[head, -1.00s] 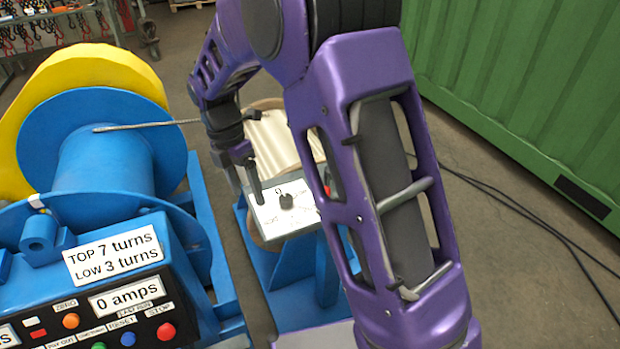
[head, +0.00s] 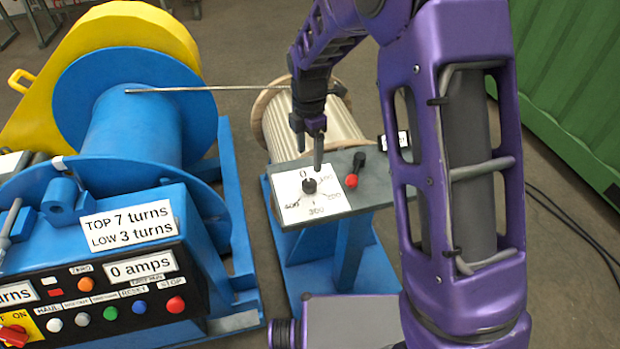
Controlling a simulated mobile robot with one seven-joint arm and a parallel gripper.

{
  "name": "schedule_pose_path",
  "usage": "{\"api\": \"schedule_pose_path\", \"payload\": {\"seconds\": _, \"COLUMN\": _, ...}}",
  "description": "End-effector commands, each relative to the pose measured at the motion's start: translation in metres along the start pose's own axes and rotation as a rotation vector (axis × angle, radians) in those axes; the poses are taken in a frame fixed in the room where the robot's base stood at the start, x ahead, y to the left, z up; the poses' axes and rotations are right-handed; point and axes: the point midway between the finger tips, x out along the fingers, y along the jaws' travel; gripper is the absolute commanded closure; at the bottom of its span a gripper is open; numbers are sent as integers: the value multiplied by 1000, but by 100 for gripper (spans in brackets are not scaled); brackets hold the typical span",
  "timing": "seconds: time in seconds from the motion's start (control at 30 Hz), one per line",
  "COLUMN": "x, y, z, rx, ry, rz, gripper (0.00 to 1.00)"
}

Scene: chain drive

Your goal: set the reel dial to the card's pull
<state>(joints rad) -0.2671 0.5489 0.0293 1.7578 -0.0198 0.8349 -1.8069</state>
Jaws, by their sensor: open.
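The reel dial is a black knob (head: 309,186) on a white scale plate (head: 290,206) with 0 at the top and marks that read about 100, 200, 300 and 400. Which mark the knob points at is too small to tell. The plate lies on a grey panel (head: 352,206) at the front of the blue reel stand. My gripper (head: 309,155) is open and empty, pointing down just above and behind the knob, apart from it as far as I can see. A small white card (head: 402,140) is partly hidden by my arm, and its text is unreadable.
A red button (head: 351,181) and a black lever (head: 358,162) stand right of the dial. A cable (head: 215,88) runs from the blue winch drum (head: 120,120) to the wooden reel (head: 275,125). The control box (head: 110,280) is at lower left. A green container (head: 570,90) stands at right.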

Motion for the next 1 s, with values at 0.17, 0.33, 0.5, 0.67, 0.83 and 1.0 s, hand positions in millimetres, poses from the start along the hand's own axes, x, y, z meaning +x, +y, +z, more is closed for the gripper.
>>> {"api": "schedule_pose_path", "payload": {"seconds": 0.17, "x": 42, "y": -1, "z": 0, "rx": -1, "ry": 0, "rz": -5, "gripper": 22}}
{"api": "schedule_pose_path", "payload": {"seconds": 0.33, "x": 72, "y": -1, "z": 0, "rx": 0, "ry": 0, "rz": -4, "gripper": 22}}
{"api": "schedule_pose_path", "payload": {"seconds": 0.5, "x": 89, "y": 0, "z": 0, "rx": 0, "ry": 0, "rz": -1, "gripper": 22}}
{"api": "schedule_pose_path", "payload": {"seconds": 0.67, "x": 95, "y": 0, "z": 0, "rx": -1, "ry": 0, "rz": -1, "gripper": 22}}
{"api": "schedule_pose_path", "payload": {"seconds": 0.83, "x": 95, "y": 0, "z": 0, "rx": -1, "ry": 0, "rz": 0, "gripper": 22}}
{"api": "schedule_pose_path", "payload": {"seconds": 1.0, "x": 95, "y": 0, "z": 0, "rx": 0, "ry": 0, "rz": 0, "gripper": 43}}
